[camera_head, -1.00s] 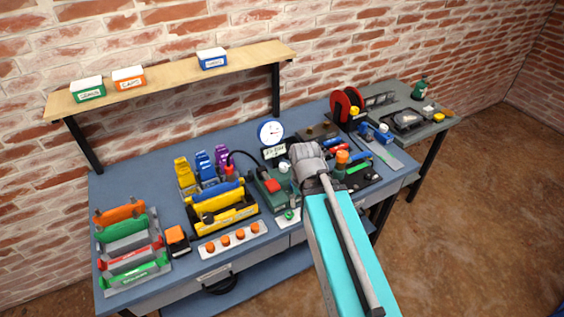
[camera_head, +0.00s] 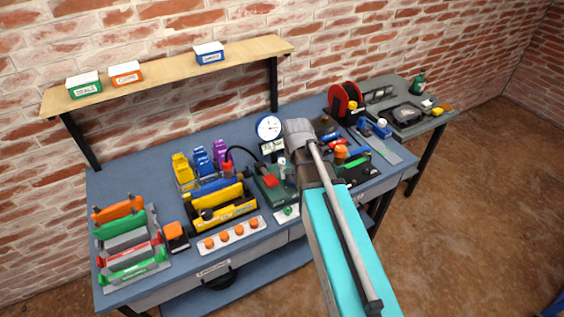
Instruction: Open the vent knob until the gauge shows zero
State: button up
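The round white gauge (camera_head: 269,127) with a blue rim stands at the back of the bench above a small white label. Its needle is too small to read. Below it is a green unit (camera_head: 268,192) with a red part on top and a black hose. A small green knob (camera_head: 288,211) sits on a white plate at the bench's front edge; I cannot tell if this is the vent knob. My arm's grey wrist end is just right of the gauge and hides part of the bench behind it. My gripper's fingers are hidden behind my arm.
Yellow (camera_head: 222,203) and blue holders, a strip with orange knobs (camera_head: 231,235) and a rack of coloured bars (camera_head: 131,240) fill the bench's left part. Tools and a red reel (camera_head: 345,101) lie to the right. A wooden shelf (camera_head: 170,75) with small boxes hangs above.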

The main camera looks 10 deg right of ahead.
aim_at(282, 160)
jog(key=w+m, duration=0.9)
jog(key=w, duration=1.2)
jog(key=shift+d+f, duration=0.1)
jog(key=shift+f, duration=0.2)
notch_tip(282, 160, down, 13)
jog(key=b, duration=1.4)
jog(key=shift+w+f, duration=0.1)
jog(key=shift+f, duration=0.1)
jog(key=shift+c, duration=0.3)
jog(key=c, duration=1.1)
